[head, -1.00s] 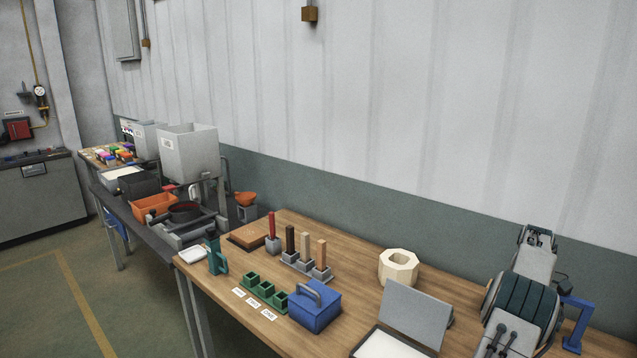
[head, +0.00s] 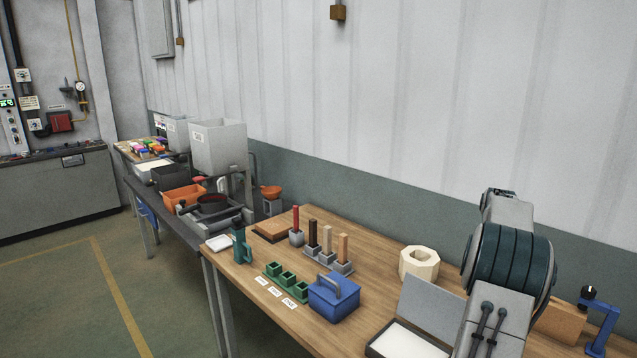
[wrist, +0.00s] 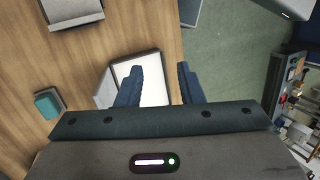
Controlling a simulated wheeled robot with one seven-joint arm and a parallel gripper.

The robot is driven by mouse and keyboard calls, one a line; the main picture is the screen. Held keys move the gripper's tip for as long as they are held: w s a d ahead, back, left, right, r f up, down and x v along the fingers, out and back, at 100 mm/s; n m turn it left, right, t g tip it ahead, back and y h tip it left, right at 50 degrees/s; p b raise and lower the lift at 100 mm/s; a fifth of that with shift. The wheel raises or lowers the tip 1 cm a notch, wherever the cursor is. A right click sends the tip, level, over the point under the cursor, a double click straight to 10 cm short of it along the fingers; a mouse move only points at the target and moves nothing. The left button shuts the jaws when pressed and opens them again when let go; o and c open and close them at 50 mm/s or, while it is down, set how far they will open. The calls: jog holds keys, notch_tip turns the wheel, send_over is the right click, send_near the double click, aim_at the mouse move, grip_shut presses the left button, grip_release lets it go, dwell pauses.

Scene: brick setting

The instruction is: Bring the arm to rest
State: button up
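My arm (head: 497,270) stands folded at the right of the head view, above the wooden workbench (head: 290,315). My gripper (wrist: 160,70) shows only in the wrist view. Its two dark blue fingers are spread apart, with nothing between them. It points down over the bench edge, above an open case with a white inside (wrist: 150,75). The case also shows in the head view (head: 405,343), partly hidden by my arm. I cannot tell the exact height of the fingers above it.
The bench holds a blue box with a handle (head: 334,297), green cups (head: 287,281), upright coloured bars (head: 328,240), a cream ring (head: 419,263) and a blue stand (head: 601,325). A machine with a grey hopper (head: 218,147) is at the left. Floor (head: 75,270) is open at front left.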

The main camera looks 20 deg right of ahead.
jog(key=w+a+r+m+t+h+b, duration=0.1)
jog(key=a+r+h, duration=0.15)
jog(key=a, duration=1.05)
jog(key=w+a+r+m+t+h+b, duration=0.15)
jog(key=a+r, duration=0.25)
jog(key=a, duration=0.8)
jog(key=s+a+f+t, duration=0.2)
jog(key=s+a+f, duration=0.1)
jog(key=s+a, duration=0.3)
jog(key=s+a+f+m+t, duration=0.1)
jog(key=s+a+f+t, duration=0.1)
jog(key=s+a, duration=0.4)
jog(key=a+f, duration=0.1)
jog(key=a, duration=0.4)
jog(key=shift+a+f+b, duration=0.2)
jog(key=shift+a+b, duration=0.1)
jog(key=shift+b, duration=0.05)
